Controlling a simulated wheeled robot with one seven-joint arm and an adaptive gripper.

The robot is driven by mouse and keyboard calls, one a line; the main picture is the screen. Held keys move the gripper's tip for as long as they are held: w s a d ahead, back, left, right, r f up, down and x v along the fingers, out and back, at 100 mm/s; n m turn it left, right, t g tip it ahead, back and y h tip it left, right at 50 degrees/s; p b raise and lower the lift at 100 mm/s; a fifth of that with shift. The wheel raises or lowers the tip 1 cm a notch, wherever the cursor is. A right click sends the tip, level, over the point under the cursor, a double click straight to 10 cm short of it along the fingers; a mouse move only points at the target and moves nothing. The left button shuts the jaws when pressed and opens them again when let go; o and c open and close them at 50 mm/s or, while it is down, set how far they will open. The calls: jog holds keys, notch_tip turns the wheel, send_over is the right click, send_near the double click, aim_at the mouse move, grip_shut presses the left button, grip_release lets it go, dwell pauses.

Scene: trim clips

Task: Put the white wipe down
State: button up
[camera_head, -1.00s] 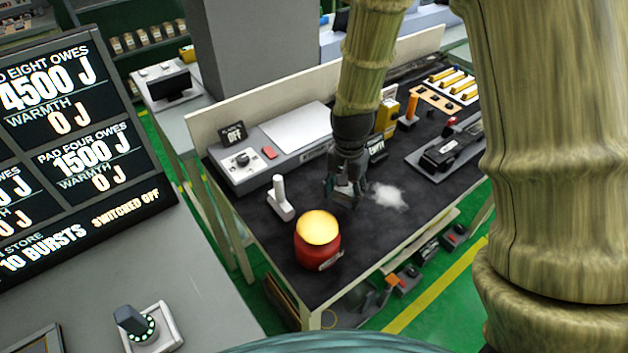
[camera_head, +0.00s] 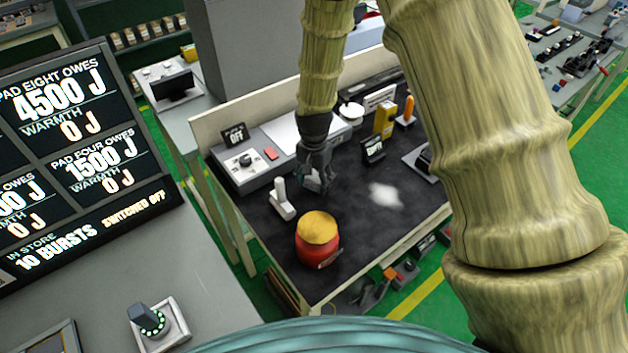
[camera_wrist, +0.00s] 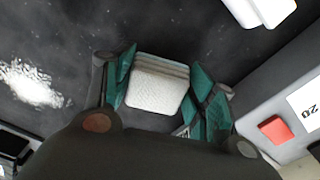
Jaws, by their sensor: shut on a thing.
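My gripper (camera_head: 316,181) hangs over the dark bench top (camera_head: 372,240). In the wrist view its teal-lined fingers (camera_wrist: 158,92) are shut on the white wipe (camera_wrist: 156,90), a folded textured pad. The wipe is only a small pale patch at the fingertips in the head view (camera_head: 313,184). I cannot tell whether it touches the bench. A pale smudge (camera_head: 385,195) lies on the bench to the right of my gripper; it also shows at the left of the wrist view (camera_wrist: 32,84).
A red pot with a yellow top (camera_head: 318,240) stands in front of my gripper. A grey control box with a red button (camera_head: 270,154) stands behind.

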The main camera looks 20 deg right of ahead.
aim_at(314, 178)
jog(key=shift+f, duration=0.7)
jog(key=shift+f, duration=0.2)
jog(key=o, duration=1.2)
jog(key=shift+c, duration=0.2)
jog(key=shift+r, duration=0.25)
jog(key=shift+r+b, duration=1.9)
jog(key=shift+r, duration=4.05)
